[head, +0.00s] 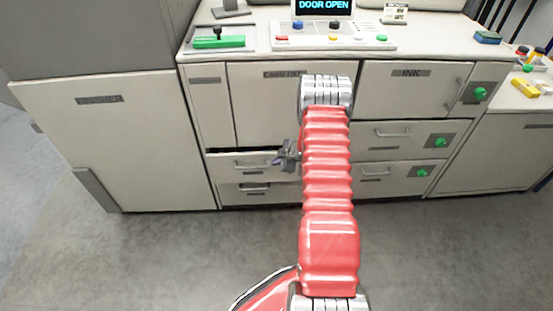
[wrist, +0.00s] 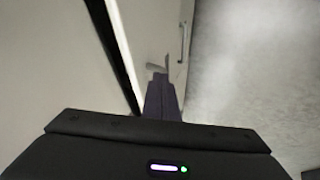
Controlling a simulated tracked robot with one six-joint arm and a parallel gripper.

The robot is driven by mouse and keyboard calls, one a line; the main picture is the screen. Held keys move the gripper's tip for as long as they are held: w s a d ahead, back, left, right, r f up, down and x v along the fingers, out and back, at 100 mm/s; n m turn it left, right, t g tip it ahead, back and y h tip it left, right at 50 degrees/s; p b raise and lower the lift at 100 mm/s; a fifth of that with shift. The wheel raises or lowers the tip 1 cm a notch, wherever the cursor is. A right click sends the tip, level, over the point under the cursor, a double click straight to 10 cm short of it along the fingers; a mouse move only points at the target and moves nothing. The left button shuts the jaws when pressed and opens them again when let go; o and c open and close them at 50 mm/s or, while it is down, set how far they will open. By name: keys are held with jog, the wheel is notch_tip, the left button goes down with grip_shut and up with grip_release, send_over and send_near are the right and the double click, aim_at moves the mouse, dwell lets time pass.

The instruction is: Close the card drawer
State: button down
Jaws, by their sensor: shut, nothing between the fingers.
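My gripper (head: 281,158) is shut and empty, at the right part of this drawer front, partly behind my arm. In the wrist view my gripper (wrist: 158,76) points at the pale drawer front (wrist: 165,30), beside the dark gap and below a handle. Whether the fingers touch the front I cannot tell.
A lower drawer (head: 232,194) lies beneath. The display (head: 324,6) on top reads "DOOR OPEN". A tall cabinet (head: 100,140) stands left. The floor in front is clear.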

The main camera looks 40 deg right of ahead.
jog(key=v, duration=0.9)
jog(key=shift+r, duration=0.15)
jog(key=shift+d, duration=0.1)
